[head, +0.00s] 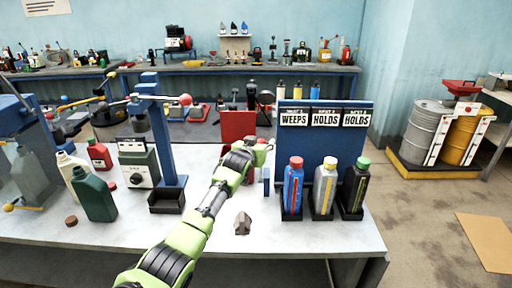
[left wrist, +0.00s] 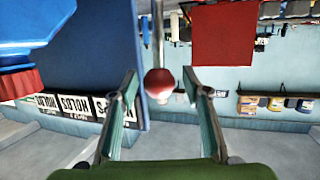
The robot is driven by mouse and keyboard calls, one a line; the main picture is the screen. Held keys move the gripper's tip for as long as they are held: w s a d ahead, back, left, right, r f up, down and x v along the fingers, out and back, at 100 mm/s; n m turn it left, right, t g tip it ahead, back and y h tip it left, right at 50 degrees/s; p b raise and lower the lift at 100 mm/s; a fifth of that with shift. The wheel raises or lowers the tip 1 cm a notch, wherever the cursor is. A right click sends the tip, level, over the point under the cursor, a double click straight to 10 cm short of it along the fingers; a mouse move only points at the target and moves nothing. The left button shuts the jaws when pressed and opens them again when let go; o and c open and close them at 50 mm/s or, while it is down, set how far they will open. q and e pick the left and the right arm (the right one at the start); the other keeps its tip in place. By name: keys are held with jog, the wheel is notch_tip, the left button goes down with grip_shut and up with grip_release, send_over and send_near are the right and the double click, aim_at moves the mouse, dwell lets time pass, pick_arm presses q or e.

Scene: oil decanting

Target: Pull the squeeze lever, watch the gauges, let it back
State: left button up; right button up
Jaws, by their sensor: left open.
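My left gripper (head: 264,146) reaches over the bench beside the bottle rack. In the left wrist view its two fingers (left wrist: 160,98) are spread apart. A red ball knob (left wrist: 160,83) on a thin pale rod shows between them; I cannot tell whether either finger touches it. The blue rack (head: 323,128) carries signs reading WEEPS, HOLDS and HOLDS. In front of it stand a blue bottle with a red cap (head: 293,187), a grey one with a yellow cap (head: 324,187) and a black one with a green cap (head: 355,187), each with a coloured strip. My right gripper is out of view.
A red panel (head: 238,125) stands behind my gripper. A blue post (head: 159,130) with a red-knobbed arm (head: 186,100) and a grey dial box (head: 138,165) stand left. A brown lump (head: 242,223) lies near my forearm. Green and cream bottles crowd the left.

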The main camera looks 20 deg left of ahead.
pick_arm(q)
jog(key=v, duration=1.1)
jog(key=shift+s+a, duration=0.15)
jog(key=shift+s, duration=0.15)
